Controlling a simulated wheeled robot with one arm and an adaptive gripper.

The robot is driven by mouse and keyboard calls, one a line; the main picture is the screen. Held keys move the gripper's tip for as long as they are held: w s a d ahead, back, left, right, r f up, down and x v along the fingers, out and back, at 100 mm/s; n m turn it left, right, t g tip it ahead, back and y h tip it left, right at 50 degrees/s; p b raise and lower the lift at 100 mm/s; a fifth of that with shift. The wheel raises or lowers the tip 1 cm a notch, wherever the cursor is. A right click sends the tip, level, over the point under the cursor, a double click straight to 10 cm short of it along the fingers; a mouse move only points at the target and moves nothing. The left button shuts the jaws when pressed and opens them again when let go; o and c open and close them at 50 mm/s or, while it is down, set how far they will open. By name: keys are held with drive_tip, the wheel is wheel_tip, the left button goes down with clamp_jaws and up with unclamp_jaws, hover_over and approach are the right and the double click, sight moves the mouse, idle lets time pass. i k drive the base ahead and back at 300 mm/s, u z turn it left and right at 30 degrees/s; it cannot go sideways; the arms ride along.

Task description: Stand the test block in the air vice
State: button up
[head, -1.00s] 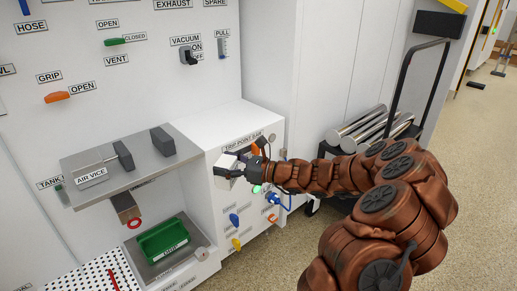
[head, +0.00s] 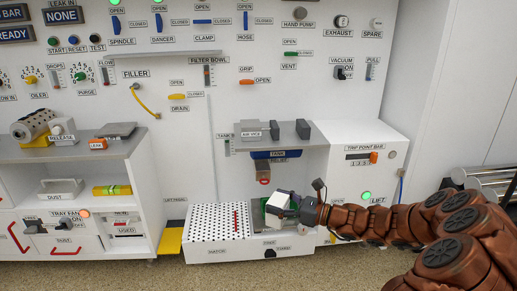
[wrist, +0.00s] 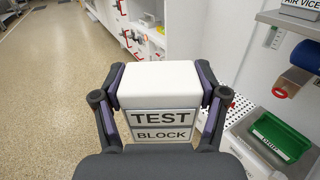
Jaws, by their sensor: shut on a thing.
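The white test block (wrist: 158,84) is held between the two fingers of my gripper (wrist: 160,95), with its "TEST BLOCK" label facing the wrist camera. In the head view the block (head: 279,200) shows at the end of my arm, low and in front of the lower bay. My gripper (head: 292,206) is shut on it. The air vice (head: 250,137) sits on a grey shelf above and behind, with two dark jaws (head: 274,130) standing apart and nothing seen between them. The block is lower than the vice and clear of it.
A perforated white table (head: 215,222) lies left of the block. A green bin (wrist: 280,137) stands in the bay below the vice shelf. The trip point bar cabinet (head: 365,165) is right of the vice. A cart with metal rolls (head: 490,182) stands farther right. Open floor lies in front.

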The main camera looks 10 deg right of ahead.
sight(290, 135)
drive_tip(key=u, duration=0.15)
drive_tip(key=k, duration=0.5)
drive_tip(key=u, duration=1.05)
drive_tip(key=i, duration=1.7)
drive_tip(key=z, duration=0.85)
drive_tip(key=i, duration=0.45)
drive_tip(key=z, duration=0.45)
